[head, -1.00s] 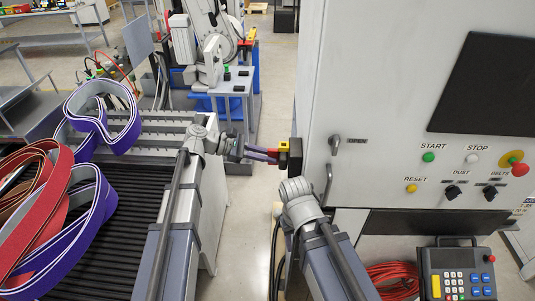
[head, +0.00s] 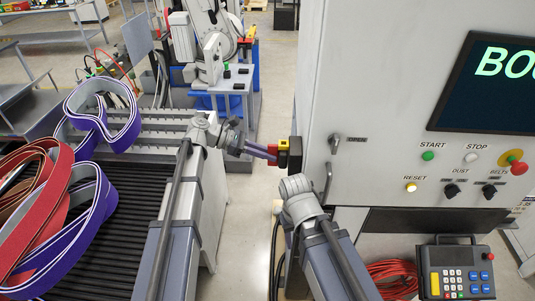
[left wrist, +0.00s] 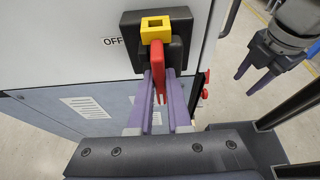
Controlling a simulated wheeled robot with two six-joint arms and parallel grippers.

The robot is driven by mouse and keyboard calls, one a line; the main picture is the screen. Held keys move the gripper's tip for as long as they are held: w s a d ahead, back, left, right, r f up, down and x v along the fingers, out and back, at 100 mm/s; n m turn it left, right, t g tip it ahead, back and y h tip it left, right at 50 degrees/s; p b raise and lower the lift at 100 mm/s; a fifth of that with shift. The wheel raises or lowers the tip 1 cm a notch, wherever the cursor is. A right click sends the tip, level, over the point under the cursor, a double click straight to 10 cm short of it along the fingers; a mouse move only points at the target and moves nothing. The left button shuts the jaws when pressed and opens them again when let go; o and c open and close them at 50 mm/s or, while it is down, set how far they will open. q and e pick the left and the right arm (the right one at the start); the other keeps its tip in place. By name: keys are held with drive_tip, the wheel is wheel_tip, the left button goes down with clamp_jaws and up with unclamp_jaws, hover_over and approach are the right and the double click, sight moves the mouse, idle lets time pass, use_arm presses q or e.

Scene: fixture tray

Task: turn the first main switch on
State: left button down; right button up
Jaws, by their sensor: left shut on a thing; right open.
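The main switch is a black box (head: 295,154) with a yellow part and a red handle on the cabinet's side. In the left wrist view, its red handle (left wrist: 158,68) points down below the yellow part (left wrist: 155,29), with an OFF label (left wrist: 112,42) at the left. My left gripper (head: 272,153) is shut on the handle, its purple fingers on either side. My right gripper (left wrist: 245,86) shows open and empty at the upper right of the left wrist view; in the head view its fingers are hidden.
The grey cabinet (head: 385,95) carries a lit screen (head: 505,95) reading "BOO", cut off by the frame edge. A lit RESET button (head: 411,187), a green START button (head: 428,156) and knobs sit below. A pendant (head: 457,272) is at the lower right. Belts (head: 100,205) lie at left.

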use_arm(q)
drive_tip(key=c, duration=0.9)
unclamp_jaws()
drive_tip(key=shift+o, duration=0.2)
drive_tip(key=p+v, duration=0.3)
drive_tip(key=v, duration=0.5)
drive_tip(key=shift+d+f, duration=0.1)
